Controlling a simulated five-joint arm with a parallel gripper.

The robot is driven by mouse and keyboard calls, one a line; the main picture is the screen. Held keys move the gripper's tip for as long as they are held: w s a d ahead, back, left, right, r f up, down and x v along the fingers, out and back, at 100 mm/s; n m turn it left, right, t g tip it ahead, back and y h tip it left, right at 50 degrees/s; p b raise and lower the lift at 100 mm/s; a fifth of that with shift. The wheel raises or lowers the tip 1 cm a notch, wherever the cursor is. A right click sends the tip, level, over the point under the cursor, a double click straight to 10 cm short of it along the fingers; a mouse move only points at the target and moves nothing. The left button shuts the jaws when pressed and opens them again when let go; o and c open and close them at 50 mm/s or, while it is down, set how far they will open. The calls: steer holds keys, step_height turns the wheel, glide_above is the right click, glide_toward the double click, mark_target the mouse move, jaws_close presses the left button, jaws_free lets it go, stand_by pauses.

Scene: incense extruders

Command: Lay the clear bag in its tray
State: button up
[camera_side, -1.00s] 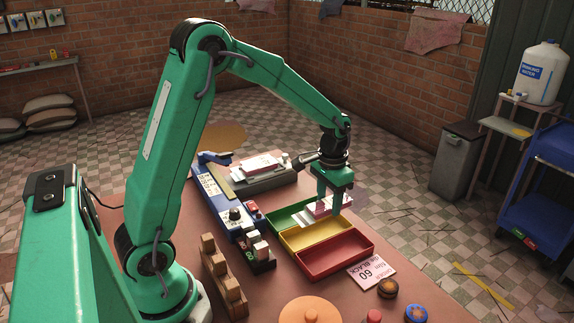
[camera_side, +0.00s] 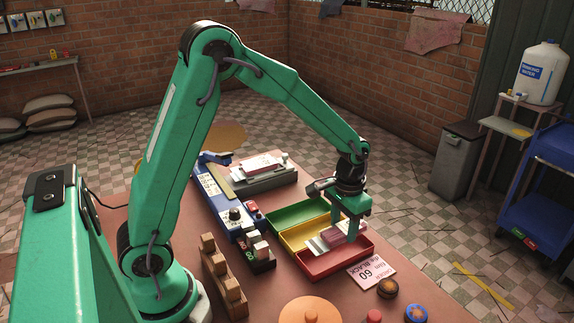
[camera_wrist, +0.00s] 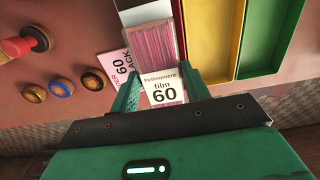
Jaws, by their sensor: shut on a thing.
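My gripper (camera_side: 350,230) is shut on a clear bag (camera_side: 335,236) of pink sticks and holds it over the red tray (camera_side: 320,271). In the wrist view my gripper's fingers (camera_wrist: 160,82) sit either side of the bag (camera_wrist: 152,42), whose white label reads "film 60". The bag hides most of the red tray (camera_wrist: 183,25) there. I cannot tell whether the bag touches the tray floor or rim. The yellow tray (camera_side: 290,237) and green tray (camera_side: 285,216) lie beside the red one and look empty.
A pink card (camera_side: 372,270) marked 60 lies beside the red tray. A blue sealing machine (camera_side: 222,205), a grey unit with a packet (camera_side: 262,164), and wooden blocks (camera_side: 225,282) stand to the left. Round caps (camera_side: 388,288) lie near the front.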

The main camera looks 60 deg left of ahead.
mark_target(344, 228)
steer(key=shift+f, duration=3.05)
steer(key=o, duration=1)
steer(key=shift+o, duration=0.4)
steer(key=shift+w+r, duration=0.1)
steer(key=shift+r, duration=3.9)
